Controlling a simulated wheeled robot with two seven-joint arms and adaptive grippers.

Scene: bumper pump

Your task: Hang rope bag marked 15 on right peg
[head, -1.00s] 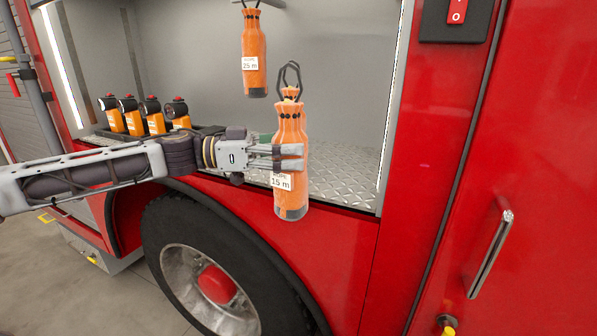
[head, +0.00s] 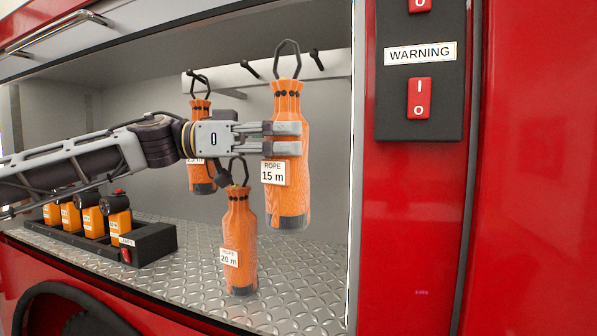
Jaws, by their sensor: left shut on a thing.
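My left gripper (head: 285,139) is shut on the orange rope bag marked 15 m (head: 288,190) and holds it upright in front of the open locker. The bag's dark loop (head: 288,58) stands up from its top, between the middle peg (head: 250,69) and the right peg (head: 317,60) in the picture. The loop appears nearer to me than the pegs and is not seen around either one. The right peg is bare, on a pale rail (head: 228,77) at the locker's back. My right gripper is out of view.
A partly hidden rope bag (head: 201,178) hangs at the left peg. A 20 m rope bag (head: 240,265) stands on the tread-plate floor (head: 310,290). A lamp tray (head: 152,243) is at left. The red door post and switch panel (head: 419,70) lie right.

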